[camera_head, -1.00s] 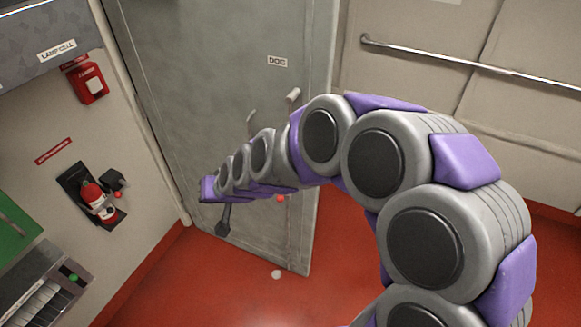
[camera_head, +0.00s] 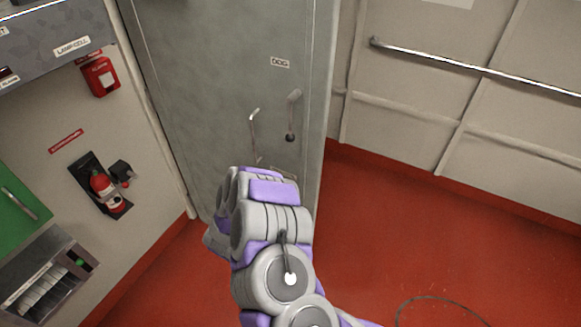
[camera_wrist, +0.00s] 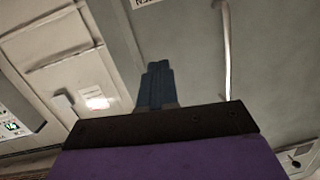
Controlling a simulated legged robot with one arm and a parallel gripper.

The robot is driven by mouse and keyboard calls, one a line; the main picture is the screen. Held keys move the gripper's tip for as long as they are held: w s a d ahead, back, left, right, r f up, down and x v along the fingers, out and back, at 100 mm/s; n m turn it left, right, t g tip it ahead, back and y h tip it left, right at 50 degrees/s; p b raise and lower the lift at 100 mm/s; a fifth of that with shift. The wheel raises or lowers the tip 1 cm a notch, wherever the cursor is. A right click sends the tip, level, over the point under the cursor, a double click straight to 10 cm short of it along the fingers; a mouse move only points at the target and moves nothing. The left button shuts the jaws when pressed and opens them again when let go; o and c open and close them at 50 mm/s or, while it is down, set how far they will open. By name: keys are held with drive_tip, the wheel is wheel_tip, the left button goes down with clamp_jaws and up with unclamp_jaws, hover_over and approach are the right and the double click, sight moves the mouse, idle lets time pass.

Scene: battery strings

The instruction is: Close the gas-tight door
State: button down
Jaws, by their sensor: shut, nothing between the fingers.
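The grey door (camera_head: 210,90) with a "DOG" label (camera_head: 280,62) fills the middle of the head view. Its right edge stands in front of the pale wall, with red floor beside it, so it seems to stand open. A bent lever handle (camera_head: 253,130) and a second lever (camera_head: 292,115) with a dark knob are on its face. My arm covers the lower part of the door. In the wrist view my gripper (camera_wrist: 158,75) is shut and empty, with the grey door panel (camera_wrist: 275,60) and a pale vertical bar (camera_wrist: 226,50) to its right. Contact with the door cannot be told.
A handrail (camera_head: 470,65) runs along the right wall. A red alarm box (camera_head: 100,76) and a fire extinguisher (camera_head: 104,188) are on the left wall. A cabinet (camera_head: 45,270) stands at the lower left. The red floor (camera_head: 430,230) to the right is clear apart from a thin dark loop.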

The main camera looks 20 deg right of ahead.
drive_tip(key=s+d+h, duration=0.2)
approach(301, 161)
drive_tip(key=x, duration=0.7)
drive_tip(key=shift+b, duration=0.35)
